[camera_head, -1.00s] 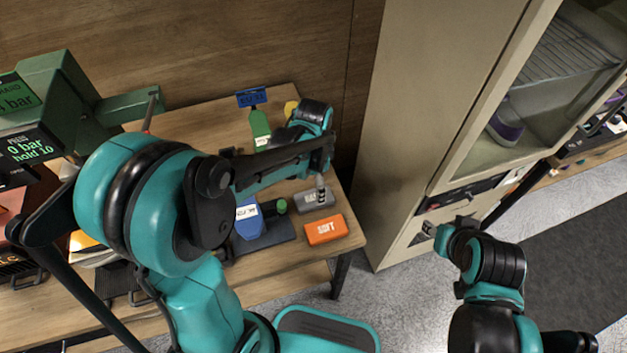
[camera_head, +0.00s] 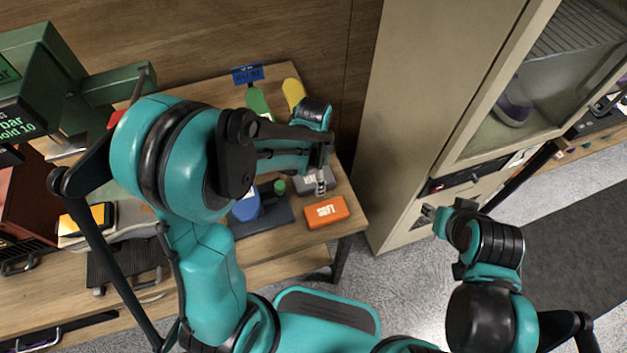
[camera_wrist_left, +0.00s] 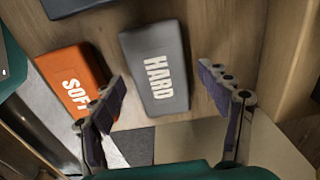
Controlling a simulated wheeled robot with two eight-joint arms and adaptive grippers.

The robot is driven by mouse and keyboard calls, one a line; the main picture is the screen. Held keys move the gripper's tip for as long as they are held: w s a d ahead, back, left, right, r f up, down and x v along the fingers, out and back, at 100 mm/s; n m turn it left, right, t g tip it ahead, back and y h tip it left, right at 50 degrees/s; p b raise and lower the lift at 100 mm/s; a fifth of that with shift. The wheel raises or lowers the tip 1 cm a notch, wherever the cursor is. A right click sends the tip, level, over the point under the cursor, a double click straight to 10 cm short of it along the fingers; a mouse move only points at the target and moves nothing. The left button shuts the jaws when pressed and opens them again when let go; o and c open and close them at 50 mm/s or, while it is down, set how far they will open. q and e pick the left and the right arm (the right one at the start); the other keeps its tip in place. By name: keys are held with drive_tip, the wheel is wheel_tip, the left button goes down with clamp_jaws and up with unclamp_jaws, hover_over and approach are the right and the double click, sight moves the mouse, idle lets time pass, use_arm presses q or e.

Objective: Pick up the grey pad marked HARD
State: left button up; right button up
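The grey pad marked HARD (camera_wrist_left: 157,72) lies flat on the wooden table in the left wrist view, between the spread fingers of my left gripper (camera_wrist_left: 167,108). In the head view the grey pad (camera_head: 307,184) is partly covered by my left gripper (camera_head: 320,178), which hangs over it from above. My left gripper is open, and I see no finger touching the pad. My right gripper (camera_head: 432,212) is in front of the cabinet, away from the table; its fingers are too small to read.
An orange pad marked SOFT (camera_head: 326,212) lies close beside the grey pad, near the left finger in the wrist view. A blue bottle (camera_head: 246,208) stands on a dark tray (camera_head: 268,224). Green and yellow bottles (camera_head: 293,93) stand behind. The beige cabinet (camera_head: 400,120) is to the right.

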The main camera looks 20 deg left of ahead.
use_arm(q)
drive_tip(key=c, duration=1.1)
drive_tip(key=shift+r, duration=0.1)
